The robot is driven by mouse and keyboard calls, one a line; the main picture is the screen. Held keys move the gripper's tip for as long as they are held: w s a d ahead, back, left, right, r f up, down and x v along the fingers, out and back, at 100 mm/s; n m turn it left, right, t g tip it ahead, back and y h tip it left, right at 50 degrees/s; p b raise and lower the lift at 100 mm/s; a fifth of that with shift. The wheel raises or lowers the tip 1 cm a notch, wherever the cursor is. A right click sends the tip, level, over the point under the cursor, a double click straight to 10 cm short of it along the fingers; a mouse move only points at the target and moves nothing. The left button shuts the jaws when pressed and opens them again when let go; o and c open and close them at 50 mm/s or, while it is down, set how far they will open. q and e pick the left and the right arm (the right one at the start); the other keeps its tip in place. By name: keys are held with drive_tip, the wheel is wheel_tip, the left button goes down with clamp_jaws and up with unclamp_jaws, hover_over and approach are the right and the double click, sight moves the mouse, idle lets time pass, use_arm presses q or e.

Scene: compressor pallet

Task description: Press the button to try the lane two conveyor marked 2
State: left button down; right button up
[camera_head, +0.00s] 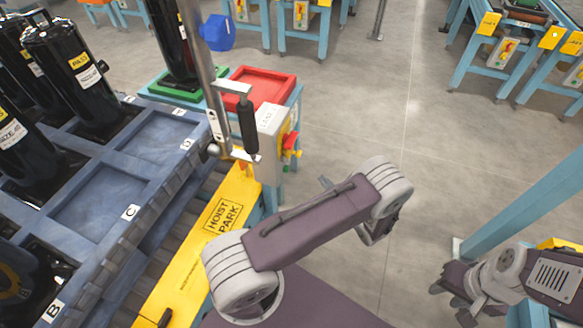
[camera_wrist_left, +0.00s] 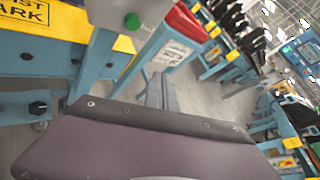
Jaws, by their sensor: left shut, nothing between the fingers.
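My left gripper shows in the wrist view as narrow grey fingers (camera_wrist_left: 160,90), shut and empty. In the head view its tip (camera_head: 325,182) barely shows behind my purple arm link, over bare floor. A grey control box (camera_head: 270,130) with a red and yellow switch stands right of the hoist post; its label is hard to read. A green button (camera_wrist_left: 132,21) sits on a grey box in the wrist view, apart from the fingers. Conveyor lanes at top right carry grey switch boxes (camera_head: 501,54) and yellow signs (camera_head: 488,23); I cannot read a 2. My right gripper (camera_head: 453,302) is at lower right, its opening unclear.
A blue pallet (camera_head: 105,187) with black compressors (camera_head: 82,80) fills the left. A yellow "HOIST PARK" beam (camera_head: 190,262) runs beside it. A red tray (camera_head: 262,84) and blue hoist part (camera_head: 218,32) lie beyond. The middle floor is clear.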

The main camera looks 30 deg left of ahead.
sight(287, 169)
use_arm(q)
drive_tip(key=s+a+p, duration=0.2)
drive_tip(key=a, duration=0.6)
drive_tip(key=shift+a, duration=0.35)
idle(1.8)
drive_tip(key=shift+s+a, duration=0.15)
drive_tip(key=shift+a, duration=0.25)
drive_tip(key=shift+s+a, duration=0.1)
drive_tip(key=shift+a, duration=0.4)
idle(0.6)
drive_tip(key=shift+d, duration=0.1)
drive_tip(key=shift+w+d, duration=0.2)
drive_tip(key=shift+d, duration=0.6)
